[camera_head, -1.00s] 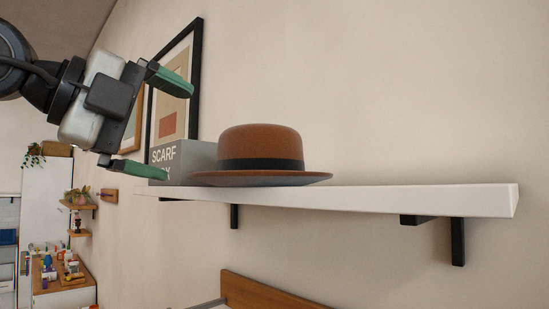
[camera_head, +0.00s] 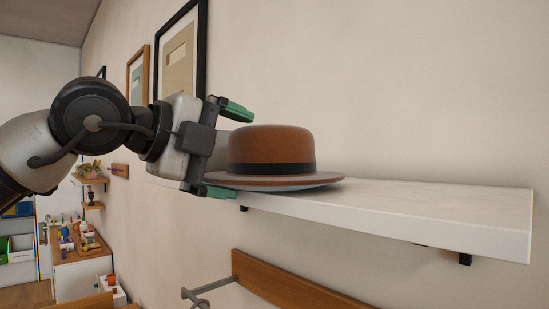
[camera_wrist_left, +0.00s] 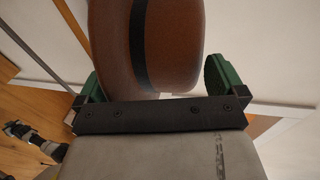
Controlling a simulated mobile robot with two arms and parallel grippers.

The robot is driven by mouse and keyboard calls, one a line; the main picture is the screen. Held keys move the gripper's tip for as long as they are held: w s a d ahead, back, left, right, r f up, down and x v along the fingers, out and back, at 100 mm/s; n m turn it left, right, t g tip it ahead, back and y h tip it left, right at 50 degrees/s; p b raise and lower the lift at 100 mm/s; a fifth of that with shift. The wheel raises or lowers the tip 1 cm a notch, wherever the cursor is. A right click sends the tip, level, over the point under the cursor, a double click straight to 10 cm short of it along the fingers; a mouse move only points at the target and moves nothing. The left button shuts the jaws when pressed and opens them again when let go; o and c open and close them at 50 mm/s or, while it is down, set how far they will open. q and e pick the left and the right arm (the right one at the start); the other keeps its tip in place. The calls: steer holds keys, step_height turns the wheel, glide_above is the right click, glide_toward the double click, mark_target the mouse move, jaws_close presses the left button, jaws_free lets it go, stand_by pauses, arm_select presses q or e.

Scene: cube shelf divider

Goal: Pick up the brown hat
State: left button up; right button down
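The brown hat (camera_head: 270,147), with a black band and a flat brim, rests on the white wall shelf (camera_head: 430,205) near its left end. My left gripper (camera_head: 228,150) is open at the hat's left side, with one green finger above brim level by the crown and the other low at the brim. In the left wrist view the hat (camera_wrist_left: 172,40) fills the space ahead of and between the open fingers (camera_wrist_left: 158,82). Whether a finger touches the brim cannot be told.
The shelf to the right of the hat is clear. Framed pictures (camera_head: 181,55) hang on the wall behind my left arm. A wooden board (camera_head: 290,283) is below the shelf. A cluttered counter (camera_head: 80,245) stands at the far left.

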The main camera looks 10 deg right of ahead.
arm_select(q)
steer(key=shift+w, duration=0.1)
steer(key=c, duration=0.5)
steer(key=shift+r, duration=0.1)
steer(key=shift+r+b, duration=0.4)
steer(key=shift+r, duration=0.05)
steer(key=r, duration=0.1)
steer(key=r+b, duration=0.1)
steer(key=s+r+b, duration=0.1)
steer(key=shift+s+d+r, duration=0.1)
steer(key=shift+d, duration=0.25)
steer(key=s+d+r+b, duration=0.1)
steer(key=s+r, duration=0.1)
steer(key=s, duration=0.1)
steer(key=s+d+r+b, duration=0.1)
steer(key=s+d+r, duration=0.1)
steer(key=s, duration=0.1)
steer(key=s+d+r+b, duration=0.1)
steer(key=s+r, duration=0.1)
steer(key=s, duration=0.1)
steer(key=shift+s+d+r, duration=0.25)
steer(key=shift+r, duration=0.1)
